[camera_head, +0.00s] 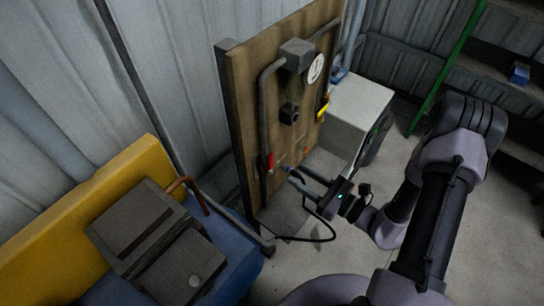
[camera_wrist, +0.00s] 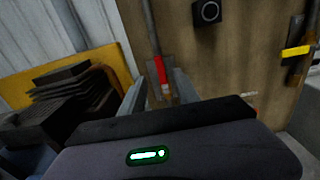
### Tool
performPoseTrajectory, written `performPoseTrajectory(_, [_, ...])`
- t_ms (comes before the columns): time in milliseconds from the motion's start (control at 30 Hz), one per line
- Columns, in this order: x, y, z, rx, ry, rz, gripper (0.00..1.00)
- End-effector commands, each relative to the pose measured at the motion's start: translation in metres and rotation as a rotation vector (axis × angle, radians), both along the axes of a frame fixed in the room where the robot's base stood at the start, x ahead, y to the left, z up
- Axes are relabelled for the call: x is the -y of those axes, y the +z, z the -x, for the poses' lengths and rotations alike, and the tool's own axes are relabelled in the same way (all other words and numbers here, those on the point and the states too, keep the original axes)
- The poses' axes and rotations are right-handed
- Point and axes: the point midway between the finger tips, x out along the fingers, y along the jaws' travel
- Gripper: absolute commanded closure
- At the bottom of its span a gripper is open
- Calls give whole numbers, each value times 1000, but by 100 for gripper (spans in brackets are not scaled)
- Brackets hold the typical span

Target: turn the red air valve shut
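The red air valve handle (camera_head: 270,161) is on the grey pipe at the lower left of the wooden board. In the wrist view the red handle (camera_wrist: 159,68) stands upright, roughly in line with the pipe. My gripper (camera_head: 287,176) is open in front of the board, a short way to the right of the handle in the head view. In the wrist view its two fingers (camera_wrist: 159,80) point at the board, with the handle showing between them. They appear apart from the handle, and nothing is held. The exact gap to the handle cannot be told.
The wooden board (camera_head: 243,100) carries a round gauge (camera_head: 316,68), a dark block (camera_head: 289,113) and a yellow-handled part (camera_head: 323,108). A white cabinet (camera_head: 358,105) stands to the right.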

Motion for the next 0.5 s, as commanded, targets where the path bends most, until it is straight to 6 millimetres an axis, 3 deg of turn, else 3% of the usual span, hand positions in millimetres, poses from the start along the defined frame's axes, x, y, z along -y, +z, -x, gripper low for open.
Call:
performPoseTrajectory(200, [-52, -2, -38, 4, 8, 3, 62])
performPoseTrajectory(500, [-83, 0, -64, 2, 3, 0, 62])
